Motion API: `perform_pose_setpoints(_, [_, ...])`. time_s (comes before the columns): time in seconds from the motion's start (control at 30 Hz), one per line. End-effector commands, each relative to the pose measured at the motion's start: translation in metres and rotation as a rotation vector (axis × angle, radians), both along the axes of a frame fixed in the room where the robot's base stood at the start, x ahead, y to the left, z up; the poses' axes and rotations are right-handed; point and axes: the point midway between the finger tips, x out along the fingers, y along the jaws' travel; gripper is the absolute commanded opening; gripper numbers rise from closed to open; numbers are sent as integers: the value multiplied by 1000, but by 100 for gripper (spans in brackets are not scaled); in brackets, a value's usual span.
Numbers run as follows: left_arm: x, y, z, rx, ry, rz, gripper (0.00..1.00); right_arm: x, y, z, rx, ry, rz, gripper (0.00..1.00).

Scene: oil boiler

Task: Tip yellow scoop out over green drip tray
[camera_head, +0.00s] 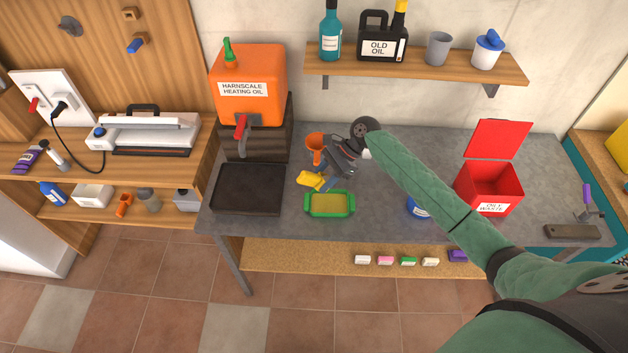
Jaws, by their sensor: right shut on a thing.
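The yellow scoop (309,180) shows just left of my right gripper (322,184), which is shut on it. The scoop is small in the picture, and I cannot tell its exact tilt. The green drip tray (351,204) stands on the grey table, with a yellowish inside. Scoop and gripper appear just behind the tray's back left corner in the picture; their height above the table is hard to judge. My right arm reaches in from the lower right. My left gripper is not in view.
An orange funnel (315,141) shows behind the scoop. A black tray (248,189) lies to the left, before the orange heating oil tank (248,88). A red oily waste bin (489,185) stands at the right. A blue object (418,207) is partly hidden by my arm.

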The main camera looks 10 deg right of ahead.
Motion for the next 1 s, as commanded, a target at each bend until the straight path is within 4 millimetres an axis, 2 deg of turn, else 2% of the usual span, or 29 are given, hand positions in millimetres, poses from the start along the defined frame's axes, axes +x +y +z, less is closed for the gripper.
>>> perform_pose_setpoints(1.0, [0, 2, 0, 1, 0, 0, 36, 1, -2, 0, 136, 31, 0, 21])
